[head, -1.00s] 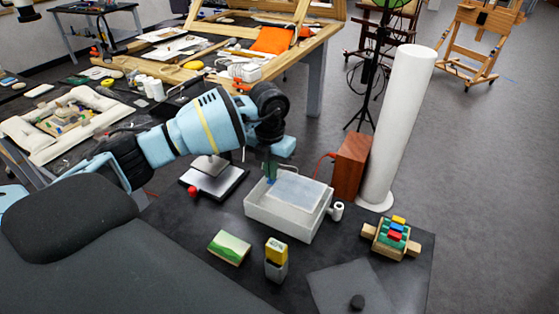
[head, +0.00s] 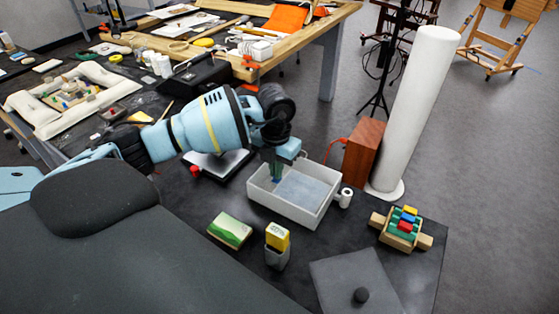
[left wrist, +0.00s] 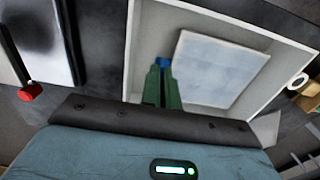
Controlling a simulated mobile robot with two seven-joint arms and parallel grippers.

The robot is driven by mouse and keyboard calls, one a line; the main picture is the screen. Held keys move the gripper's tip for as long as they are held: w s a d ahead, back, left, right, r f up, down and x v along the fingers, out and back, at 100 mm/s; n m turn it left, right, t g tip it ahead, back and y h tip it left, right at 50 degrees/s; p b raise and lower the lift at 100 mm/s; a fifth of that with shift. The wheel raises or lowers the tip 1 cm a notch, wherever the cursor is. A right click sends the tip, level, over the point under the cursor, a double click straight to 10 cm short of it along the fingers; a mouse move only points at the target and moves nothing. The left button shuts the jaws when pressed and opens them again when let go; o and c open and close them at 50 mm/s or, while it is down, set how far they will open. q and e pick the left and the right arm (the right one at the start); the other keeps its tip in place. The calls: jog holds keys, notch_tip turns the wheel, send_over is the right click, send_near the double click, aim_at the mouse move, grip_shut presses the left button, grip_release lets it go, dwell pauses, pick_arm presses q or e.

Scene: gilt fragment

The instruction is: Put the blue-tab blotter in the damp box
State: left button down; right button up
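The damp box is an open white tray-like box (head: 288,208) on the dark table; it also shows in the left wrist view (left wrist: 143,35). The blotter, a pale grey-blue sheet (head: 304,190), is inside the box walls, at or near the floor; whether it touches is unclear. In the left wrist view the blotter (left wrist: 215,70) has its blue tab (left wrist: 163,62) at its left edge. My left gripper (head: 276,178) reaches down into the box's left part. Its green fingers (left wrist: 162,80) are close together on the blue tab. My right gripper is not in view.
A grey lid-like slab with a black knob (head: 361,295) lies in front. A green-and-white block (head: 230,230), a yellow-topped grey holder (head: 277,247) and a wooden rack of coloured pieces (head: 402,228) stand nearby. A white column (head: 415,110) and wooden box (head: 363,152) stand behind.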

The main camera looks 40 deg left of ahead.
pick_arm(q)
jog(key=shift+f, duration=0.9)
dwell(0.3)
jog(key=c, duration=1.6)
grip_release()
jog(key=shift+r, duration=3.9)
